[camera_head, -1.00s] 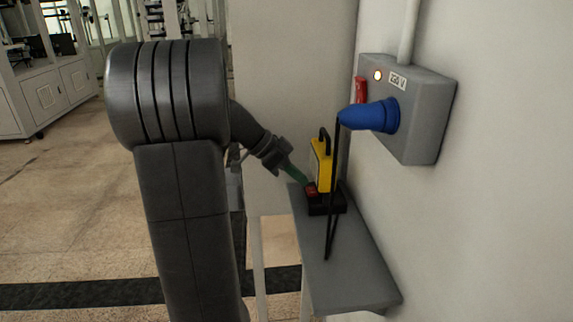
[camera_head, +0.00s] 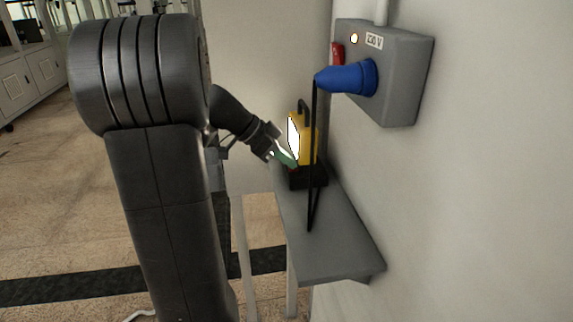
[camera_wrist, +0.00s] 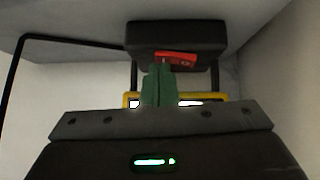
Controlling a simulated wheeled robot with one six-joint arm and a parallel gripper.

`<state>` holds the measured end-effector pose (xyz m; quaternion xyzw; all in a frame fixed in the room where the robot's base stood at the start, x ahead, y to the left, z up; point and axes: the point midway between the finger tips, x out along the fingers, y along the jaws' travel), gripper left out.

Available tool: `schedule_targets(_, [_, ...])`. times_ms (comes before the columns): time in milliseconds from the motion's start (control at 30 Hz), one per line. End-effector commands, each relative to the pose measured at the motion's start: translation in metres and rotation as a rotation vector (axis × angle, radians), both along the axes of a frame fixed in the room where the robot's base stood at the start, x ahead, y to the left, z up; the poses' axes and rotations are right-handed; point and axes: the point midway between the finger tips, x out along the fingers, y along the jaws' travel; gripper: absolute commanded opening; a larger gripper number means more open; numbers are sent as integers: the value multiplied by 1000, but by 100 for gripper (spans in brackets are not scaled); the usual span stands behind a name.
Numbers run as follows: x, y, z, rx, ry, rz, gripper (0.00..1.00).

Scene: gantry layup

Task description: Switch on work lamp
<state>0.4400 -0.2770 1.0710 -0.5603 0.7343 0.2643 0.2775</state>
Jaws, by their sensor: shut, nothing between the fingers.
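The work lamp (camera_head: 309,147) is yellow with a dark handle and stands upright on a black base (camera_head: 308,177) on the grey shelf. Its front panel (camera_head: 293,137) glows bright white. In the wrist view the black base (camera_wrist: 175,38) carries a red rocker switch (camera_wrist: 177,57), and part of the yellow lamp frame (camera_wrist: 130,100) shows behind my fingers. My gripper (camera_head: 292,161) has green fingers, shut and empty, in front of the lamp by the base. In the wrist view the fingertips (camera_wrist: 163,66) overlap the switch's edge; I cannot tell whether they touch it.
A grey wall box (camera_head: 402,80) marked 230 V has a lit indicator (camera_head: 354,38), a red switch (camera_head: 337,52) and a blue plug (camera_head: 347,78). A black cable (camera_head: 312,150) hangs from the plug in front of the lamp. The shelf's near part (camera_head: 335,245) is clear.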

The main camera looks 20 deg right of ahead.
Motion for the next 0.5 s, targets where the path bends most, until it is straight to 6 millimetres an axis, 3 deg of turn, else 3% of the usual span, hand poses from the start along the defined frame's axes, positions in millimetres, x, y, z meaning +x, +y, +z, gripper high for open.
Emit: schedule_targets(500, [11, -2, 4, 4, 3, -1, 0])
